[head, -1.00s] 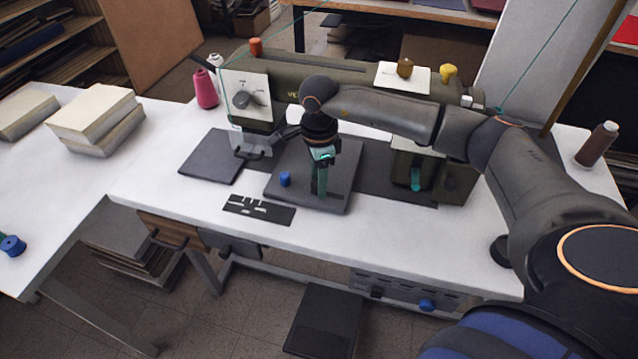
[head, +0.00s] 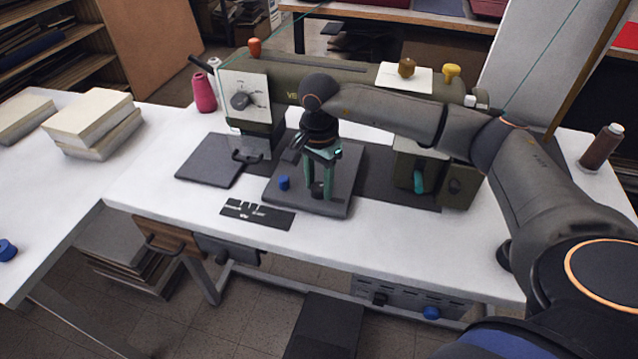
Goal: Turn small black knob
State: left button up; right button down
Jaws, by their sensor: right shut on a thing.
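My right gripper (head: 318,190) points straight down over the dark grey plate (head: 345,190) in front of the sewing machine. Its two green fingers stand on either side of a small black knob (head: 317,189) on the plate and are shut on it. The fingers hide part of the knob, so any mark on it cannot be made out. A blue knob (head: 284,183) sits on the same plate, just left of the gripper and apart from it. My left gripper is not in view.
The sewing machine (head: 300,85) stands behind, with a grey dial (head: 240,100) on its white face. A black slotted plate (head: 257,214) lies at the table's front. Another dark plate (head: 212,160) is at left. Stacked books (head: 93,120) sit far left.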

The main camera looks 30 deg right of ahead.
aim_at(319, 186)
dwell(0.4)
jog(key=c, duration=0.7)
grip_release()
jog(key=o, duration=0.3)
notch_tip(319, 186, up, 13)
jog(key=shift+f+p, duration=0.2)
jog(key=shift+p, duration=0.1)
